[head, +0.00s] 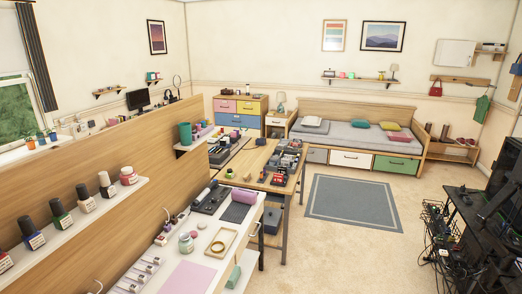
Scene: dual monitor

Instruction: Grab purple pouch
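A small pinkish-purple rounded object (244,196) lies at the back right of the white desk (196,262). It may be the purple pouch, but it is too small to tell for certain. A second, smaller purple item (234,134) sits farther back, near the far end of the wooden table, and its kind is unclear. Neither of my grippers is in the head view, so nothing shows in a grip.
A wooden partition (110,190) with a shelf of nail-polish bottles (87,198) fills the left. The desk holds jars and a gold-rimmed tray (220,243). A cluttered wooden table (247,160) stands behind. A black cable-strewn rack (490,215) is at right. Carpet around the grey rug (353,202) is open.

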